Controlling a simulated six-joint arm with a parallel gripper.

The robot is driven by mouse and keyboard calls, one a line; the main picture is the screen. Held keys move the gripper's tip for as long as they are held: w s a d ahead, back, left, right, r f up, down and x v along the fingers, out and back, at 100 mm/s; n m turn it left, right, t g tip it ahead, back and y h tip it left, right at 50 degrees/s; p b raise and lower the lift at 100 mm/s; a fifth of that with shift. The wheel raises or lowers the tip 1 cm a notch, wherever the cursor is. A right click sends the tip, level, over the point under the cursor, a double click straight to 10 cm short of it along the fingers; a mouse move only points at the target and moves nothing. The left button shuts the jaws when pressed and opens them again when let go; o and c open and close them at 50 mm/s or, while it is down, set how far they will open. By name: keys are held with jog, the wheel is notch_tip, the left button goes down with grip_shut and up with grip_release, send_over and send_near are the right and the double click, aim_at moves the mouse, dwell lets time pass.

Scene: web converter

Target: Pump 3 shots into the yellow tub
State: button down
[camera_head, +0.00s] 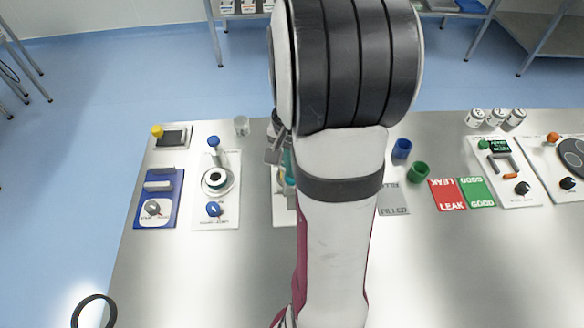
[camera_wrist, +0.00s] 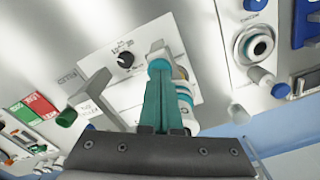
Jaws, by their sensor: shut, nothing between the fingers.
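My gripper (camera_wrist: 160,85) is shut and empty, its teal fingers pointing down over a white panel (camera_wrist: 120,62) with a black knob. A white block and teal-ringed white parts (camera_wrist: 184,92) show at and beside the fingertips; I cannot tell whether the fingers touch them. In the head view my arm hides most of this panel (camera_head: 281,212). No pump can be made out for certain.
Left of my arm are a blue-based device (camera_head: 158,188), a white panel with blue knobs (camera_head: 228,215) and a clear cup (camera_head: 241,125). To the right are a blue cup (camera_head: 402,149), a green cup (camera_head: 418,172) and red and green cards. The front of the table is clear.

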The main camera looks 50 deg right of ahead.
dwell(0.3)
jog(key=shift+r, duration=1.8)
jog(key=shift+f, duration=0.15)
jog(key=shift+f, duration=1.75)
jog(key=shift+r, duration=1.9)
jog(key=shift+r, duration=0.1)
notch_tip(320, 180, up, 6)
jog(key=shift+f, duration=0.1)
